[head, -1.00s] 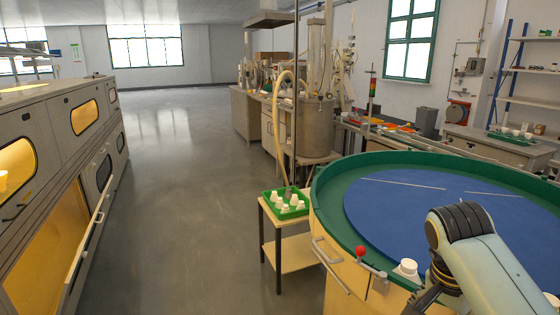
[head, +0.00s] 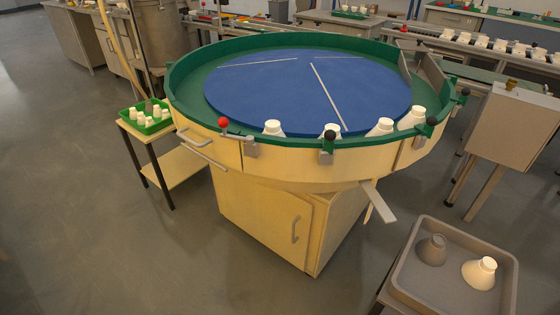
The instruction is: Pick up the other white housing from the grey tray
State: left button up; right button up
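The grey tray (head: 405,268) is at the bottom right of the head view, on a low stand. Inside it on the right is a white housing (head: 480,273), cone-shaped with a narrow neck, slightly tilted in the picture. A darker grey-brown housing (head: 432,250) of similar shape sits to its left, apart from it. Neither of my grippers shows in this view.
A round table with a green rim (head: 190,112) and blue disc (head: 290,88) fills the middle. Several white housings stand along its near rim, one of them here (head: 380,127). A green tray (head: 145,118) of white parts stands left. Open floor lies left.

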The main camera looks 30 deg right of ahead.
aim_at(481, 274)
jog(key=z, duration=2.55)
